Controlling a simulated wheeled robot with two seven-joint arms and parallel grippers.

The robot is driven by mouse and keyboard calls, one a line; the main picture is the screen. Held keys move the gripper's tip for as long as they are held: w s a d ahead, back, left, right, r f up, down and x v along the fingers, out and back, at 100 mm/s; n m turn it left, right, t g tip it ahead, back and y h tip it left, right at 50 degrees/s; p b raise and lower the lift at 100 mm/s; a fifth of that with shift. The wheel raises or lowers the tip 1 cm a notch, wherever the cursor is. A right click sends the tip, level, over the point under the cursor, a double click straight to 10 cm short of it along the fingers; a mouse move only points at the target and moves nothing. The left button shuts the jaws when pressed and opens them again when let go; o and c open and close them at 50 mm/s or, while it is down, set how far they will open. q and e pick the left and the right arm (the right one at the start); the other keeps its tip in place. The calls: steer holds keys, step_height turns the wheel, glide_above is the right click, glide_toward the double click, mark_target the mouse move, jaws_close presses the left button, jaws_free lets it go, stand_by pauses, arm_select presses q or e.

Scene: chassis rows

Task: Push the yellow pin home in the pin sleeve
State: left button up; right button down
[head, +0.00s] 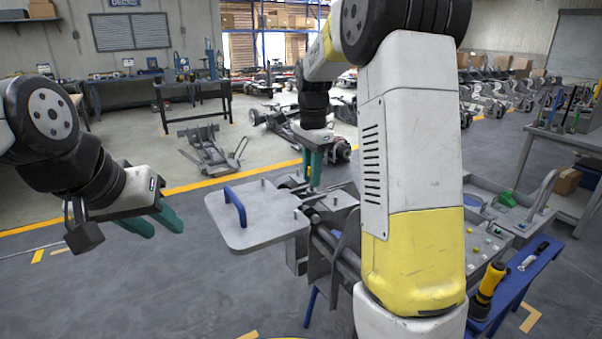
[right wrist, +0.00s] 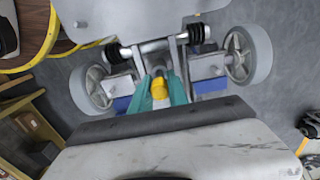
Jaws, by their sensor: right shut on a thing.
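My right gripper (head: 313,168) points down over the chassis in the head view. In the right wrist view its teal fingers (right wrist: 161,92) are shut on the yellow pin (right wrist: 159,88), whose rounded yellow end shows between them. Fingers and bracket parts hide the rest of the pin. The pin sleeve cannot be made out clearly, so I cannot tell how deep the pin sits or whether it is in the sleeve. My left gripper (head: 152,221) is open and empty, its teal fingers apart, left of the chassis and clear of it.
A grey plate with a blue handle (head: 235,205) lies left of the right gripper. The chassis wheels (right wrist: 250,55) flank the pin in the right wrist view. A blue bench with a yellow-and-black tool (head: 488,285) stands at right. Floor is free between the left gripper and plate.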

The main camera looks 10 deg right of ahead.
steer(key=shift+f, duration=0.3)
steer(key=shift+f, duration=0.65)
steer(key=c, duration=1.2)
jaws_free()
step_height(320, 180, up, 7)
steer(key=shift+r, duration=0.35)
